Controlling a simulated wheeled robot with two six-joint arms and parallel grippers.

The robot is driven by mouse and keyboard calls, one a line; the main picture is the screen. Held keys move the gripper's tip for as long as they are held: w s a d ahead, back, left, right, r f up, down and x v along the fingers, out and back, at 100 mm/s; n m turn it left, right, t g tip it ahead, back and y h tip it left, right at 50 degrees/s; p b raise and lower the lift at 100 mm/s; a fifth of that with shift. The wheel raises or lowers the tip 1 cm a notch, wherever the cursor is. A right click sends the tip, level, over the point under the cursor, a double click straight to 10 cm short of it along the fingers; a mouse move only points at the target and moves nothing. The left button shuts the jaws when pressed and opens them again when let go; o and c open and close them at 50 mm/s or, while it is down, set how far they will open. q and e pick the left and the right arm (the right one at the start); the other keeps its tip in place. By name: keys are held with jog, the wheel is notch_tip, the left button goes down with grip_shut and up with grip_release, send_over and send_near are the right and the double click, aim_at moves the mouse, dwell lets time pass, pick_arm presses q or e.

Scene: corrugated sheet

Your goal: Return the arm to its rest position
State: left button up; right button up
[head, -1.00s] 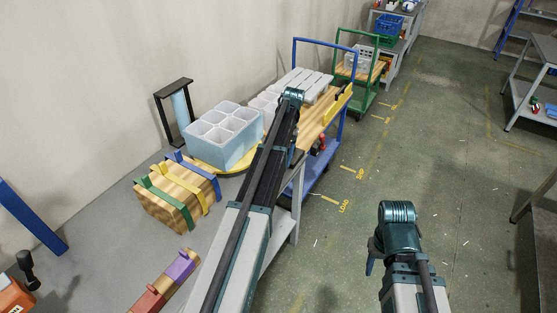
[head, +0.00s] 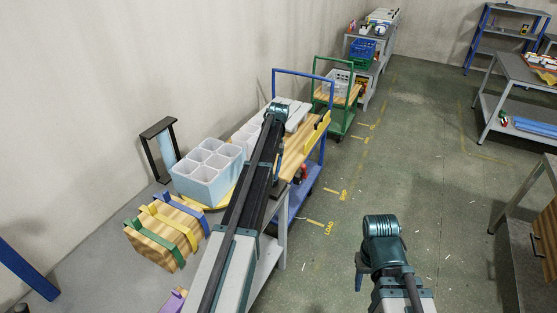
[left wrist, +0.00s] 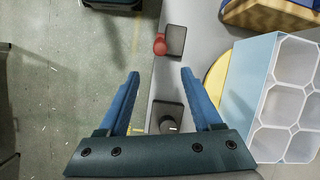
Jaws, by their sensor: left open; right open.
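My left arm (head: 245,200) reaches forward over the grey bench beside the light-blue compartment crate (head: 200,190). In the left wrist view my left gripper (left wrist: 160,88) is open, with nothing between its two blue fingers. Below it are the bench edge, a red knob by a dark plate (left wrist: 176,41) and a dark block (left wrist: 170,115). The crate (left wrist: 250,95) stands to the right of the fingers, apart from them. My right gripper (head: 360,278) hangs over the floor at the lower right, open and apparently empty; its fingers are partly hidden by the wrist.
A strapped wooden block (head: 158,240) and a black-framed stand (head: 157,150) are left of the crate. A blue-framed cart (head: 298,195) and a green-framed cart (head: 341,100) stand ahead. Grey workbenches (head: 525,80) are at right. The marked floor (head: 415,150) between is mostly clear.

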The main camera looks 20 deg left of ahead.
pick_arm(q)
jog(key=s+d+f+m+t+b, duration=0.1)
jog(key=s+d+f+m+t, duration=0.1)
jog(key=s+d, duration=1.2)
jog(key=s+d+f+m+t+b, duration=0.1)
jog(key=s+d+m+t, duration=0.1)
jog(key=s+d, duration=1.3)
jog(key=shift+d+f+m+y, duration=0.15)
jog(key=shift+f+m+y, duration=0.25)
jog(key=shift+m, duration=0.5)
